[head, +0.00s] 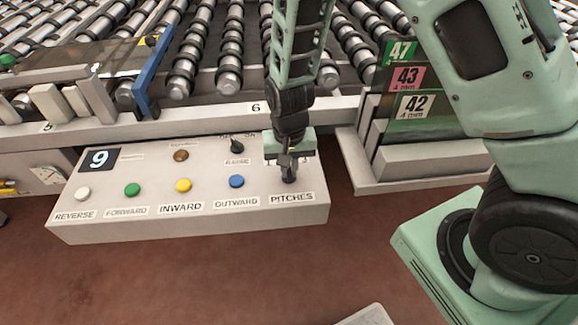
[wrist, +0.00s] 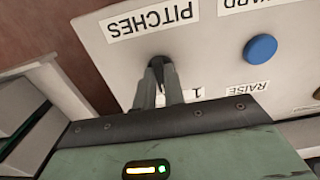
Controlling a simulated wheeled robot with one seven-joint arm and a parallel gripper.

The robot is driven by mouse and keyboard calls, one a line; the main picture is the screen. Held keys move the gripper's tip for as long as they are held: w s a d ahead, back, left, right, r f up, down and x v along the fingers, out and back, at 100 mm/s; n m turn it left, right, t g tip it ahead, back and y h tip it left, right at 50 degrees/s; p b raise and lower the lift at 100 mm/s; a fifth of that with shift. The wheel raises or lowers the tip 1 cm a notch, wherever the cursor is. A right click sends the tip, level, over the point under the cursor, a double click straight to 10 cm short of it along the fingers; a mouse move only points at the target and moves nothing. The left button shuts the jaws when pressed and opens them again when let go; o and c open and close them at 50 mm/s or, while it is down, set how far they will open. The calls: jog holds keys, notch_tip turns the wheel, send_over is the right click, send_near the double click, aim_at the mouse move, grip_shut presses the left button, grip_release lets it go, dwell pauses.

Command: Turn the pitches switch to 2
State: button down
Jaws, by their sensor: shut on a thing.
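The pitches switch (wrist: 157,61) is a small black knob on the sloped light panel (head: 108,224), above the label PITCHES (head: 291,197). My gripper (head: 288,178) points down at the panel's right end, and its fingers are shut on the knob. In the wrist view the two grey fingers (wrist: 160,72) meet at the knob, and they and the gripper body hide most of it. Beside the fingers a "1" (wrist: 197,92) shows on the scale. The "2" is hidden, so I cannot tell where the knob points.
The panel also holds a blue button (head: 236,181) over OUTWARD, yellow, green and white buttons, and a black RAISE switch (head: 237,147). Roller conveyors (head: 228,60) lie behind. Numbered plates (head: 404,105) stand to the right. Reddish floor is open in front.

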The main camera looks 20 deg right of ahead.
aim_at(289, 172)
dwell(0.3)
jog(key=c, duration=1.5)
grip_release()
notch_tip(289, 172, up, 18)
jog(key=shift+f+p, duration=0.25)
jog(key=shift+p, duration=0.05)
jog(key=s+a+r+n, duration=0.1)
jog(key=s+a+n, duration=0.1)
jog(key=s, duration=0.4)
jog(key=s+a+n, duration=0.2)
jog(key=s+n, duration=0.3)
jog(key=s, duration=0.2)
jog(key=s+a+r+n, duration=0.1)
jog(key=s+a+n, duration=0.1)
jog(key=s+n, duration=0.2)
jog(key=shift+s+r+y, duration=0.15)
jog(key=shift+s, duration=0.6)
jog(key=shift+s+r+y, duration=0.15)
jog(key=shift+s, duration=0.6)
